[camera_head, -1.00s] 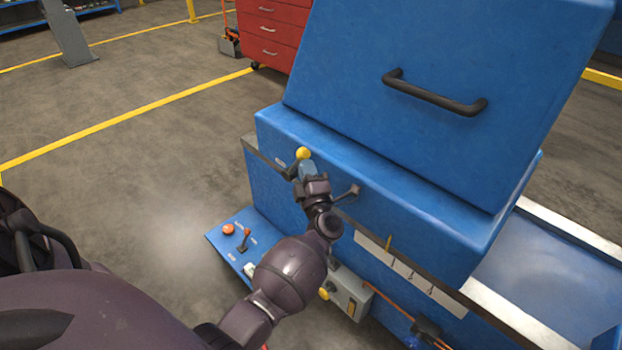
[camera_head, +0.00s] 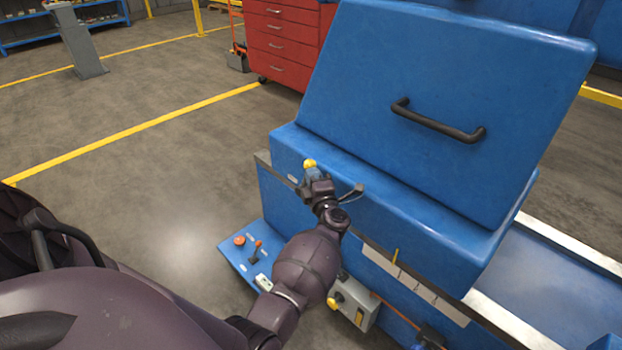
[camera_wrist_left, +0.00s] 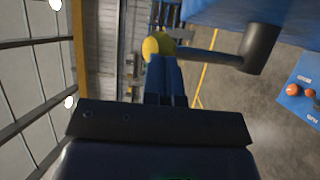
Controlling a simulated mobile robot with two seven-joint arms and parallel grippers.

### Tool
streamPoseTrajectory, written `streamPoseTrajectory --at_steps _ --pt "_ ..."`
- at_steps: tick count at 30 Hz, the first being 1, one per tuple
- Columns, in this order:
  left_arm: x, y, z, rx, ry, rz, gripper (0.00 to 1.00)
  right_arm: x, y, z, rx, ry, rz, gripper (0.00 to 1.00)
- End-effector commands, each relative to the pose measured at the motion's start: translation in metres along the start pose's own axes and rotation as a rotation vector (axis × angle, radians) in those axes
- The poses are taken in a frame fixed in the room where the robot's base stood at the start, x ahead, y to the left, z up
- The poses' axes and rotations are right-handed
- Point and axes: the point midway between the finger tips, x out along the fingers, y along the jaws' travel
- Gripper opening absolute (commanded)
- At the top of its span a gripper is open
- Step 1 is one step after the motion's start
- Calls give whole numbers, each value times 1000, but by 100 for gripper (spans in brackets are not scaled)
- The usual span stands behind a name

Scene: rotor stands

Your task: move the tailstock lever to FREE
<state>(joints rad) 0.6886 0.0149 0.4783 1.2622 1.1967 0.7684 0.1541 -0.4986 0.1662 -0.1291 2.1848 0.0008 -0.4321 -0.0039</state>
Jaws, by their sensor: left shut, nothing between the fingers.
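The tailstock lever has a yellow knob (camera_head: 310,163) and stands at the left end of the blue machine housing (camera_head: 375,195). In the left wrist view the yellow knob (camera_wrist_left: 158,46) sits on a dark rod that runs right to a thick dark hub (camera_wrist_left: 260,47). My left gripper (camera_head: 312,175) is at the lever, just below the knob in the head view. Its blue fingers (camera_wrist_left: 165,72) are shut and empty, with their tips right by the knob. Whether they touch it I cannot tell. The FREE marking is not readable. My right gripper is out of view.
Below is a blue panel (camera_head: 238,262) with a red button and a small lever. A grey switch box (camera_head: 353,302) is on the machine's front. Open floor lies to the left.

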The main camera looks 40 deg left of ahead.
Motion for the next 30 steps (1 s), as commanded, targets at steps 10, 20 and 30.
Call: streamPoseTrajectory --at_steps 10,20,30 --pt "36 17 -18 -92 0 -158 0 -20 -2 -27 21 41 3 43" --pt "72 10 -38 -84 0 -159 0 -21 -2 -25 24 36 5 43" --pt "96 1 -51 -83 0 -158 0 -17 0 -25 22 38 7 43"
